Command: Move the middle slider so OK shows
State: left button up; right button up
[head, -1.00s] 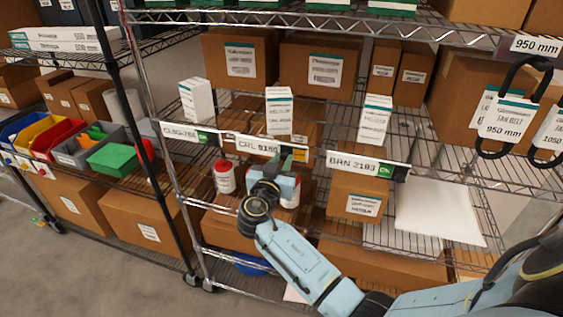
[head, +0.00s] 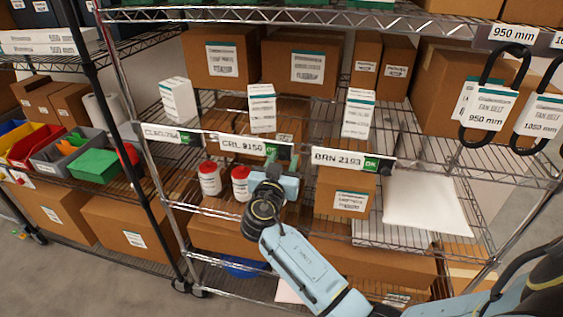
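The middle label strip (head: 241,146), reading "CRL 9150", is on the front edge of the middle shelf. At its right end I see a green patch (head: 271,150) and a black end piece; whether the green is the indicator or part of my gripper is unclear, and I read no OK there. My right gripper (head: 273,168) is at that end, just below and in front of it, hiding part of it. Its fingers are too small and covered to judge. The right strip (head: 337,158), "BRN 2193", shows a green OK (head: 371,164). My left gripper is not in view.
The left strip (head: 160,134) has a green patch at its right end. White boxes (head: 262,108) stand just behind the strips. Red-lidded white jars (head: 209,178) stand below. Fan belts (head: 490,100) hang at the right.

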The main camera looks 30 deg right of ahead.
jog(key=shift+w+a, duration=0.1)
jog(key=shift+s+a+f, duration=0.1)
jog(key=shift+s+a, duration=0.3)
jog(key=b+v, duration=0.4)
jog(key=v, duration=0.8)
jog(key=shift+s, duration=0.15)
